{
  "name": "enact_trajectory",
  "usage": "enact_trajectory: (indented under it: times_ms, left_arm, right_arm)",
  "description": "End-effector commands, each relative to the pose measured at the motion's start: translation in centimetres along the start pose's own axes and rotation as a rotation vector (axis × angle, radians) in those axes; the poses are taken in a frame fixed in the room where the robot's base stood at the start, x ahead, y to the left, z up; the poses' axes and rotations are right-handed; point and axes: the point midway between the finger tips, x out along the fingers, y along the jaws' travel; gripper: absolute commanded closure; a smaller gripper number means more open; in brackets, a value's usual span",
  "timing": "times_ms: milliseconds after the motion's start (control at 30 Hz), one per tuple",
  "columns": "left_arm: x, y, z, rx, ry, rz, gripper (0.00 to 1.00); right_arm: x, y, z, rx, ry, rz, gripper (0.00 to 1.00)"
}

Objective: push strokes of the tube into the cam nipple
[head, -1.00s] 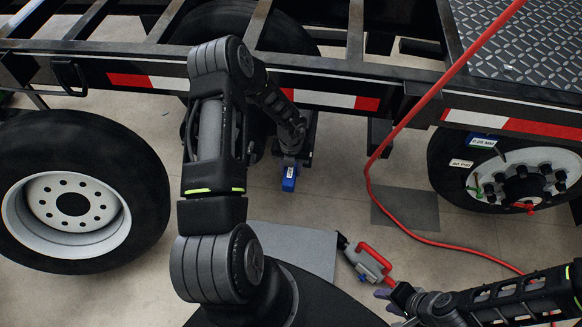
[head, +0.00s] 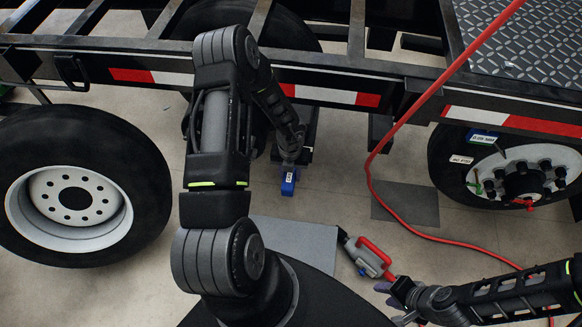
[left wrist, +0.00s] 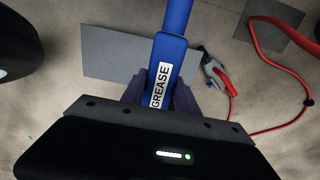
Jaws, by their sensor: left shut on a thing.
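The blue tube (head: 288,183) shows below the trailer frame in the head view. In the left wrist view it is a blue bar labelled GREASE (left wrist: 172,55). My left gripper (head: 291,160) is shut on it; dark finger pads flank the tube in the left wrist view (left wrist: 160,98). The tube's far end runs out of the top of the wrist view. I cannot make out the cam nipple in either view. My right gripper (head: 392,303) is at the lower right with its fingers apart and empty, close to a red and grey tool.
The red and grey tool (head: 368,257) lies on the floor, with a red hose (head: 400,225) nearby. A loose wheel (head: 78,190) is at left and a mounted wheel (head: 520,180) at right. The trailer rail (head: 320,82) crosses above. A grey mat (head: 300,245) lies on the floor.

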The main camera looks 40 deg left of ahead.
Motion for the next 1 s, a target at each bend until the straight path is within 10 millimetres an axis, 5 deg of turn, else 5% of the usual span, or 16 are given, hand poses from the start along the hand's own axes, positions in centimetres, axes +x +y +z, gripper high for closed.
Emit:
enact_trajectory:
  times_ms: [1000]
  left_arm:
    - [0.1,-0.1,-6.4,0.003,-0.002,0.000,1.00]
  right_arm:
    - [2.3,0.9,0.0,0.000,0.000,0.000,0.64]
